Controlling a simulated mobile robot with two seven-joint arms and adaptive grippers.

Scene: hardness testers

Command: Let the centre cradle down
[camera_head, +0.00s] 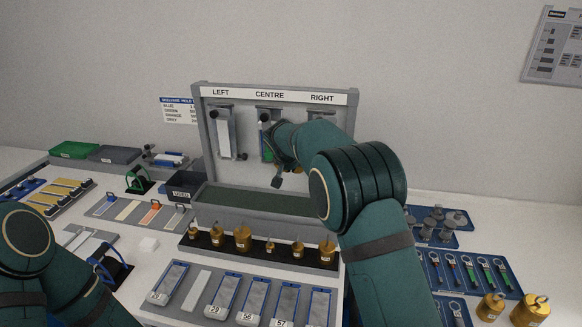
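The grey frame with the white LEFT, CENTRE and RIGHT header (270,94) stands at the back of the bench. The centre station (268,113) shows a dark bracket at its top and a narrow greenish strip below; my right arm hides much of it, and I cannot make out its cradle's height. The left station (225,133) is in full view with a pale upright piece. My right gripper (277,181) is in front of the centre station, with a dark finger pointing down; its opening is hidden. My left arm is at the lower left, its gripper out of view.
A green-topped trough (255,200) lies below the stations. Several brass weights (242,238) stand in a row before it, with numbered blue-framed blocks (255,298) nearer. A dark bin (185,184) stands left of the frame. More brass weights (531,309) stand at the right.

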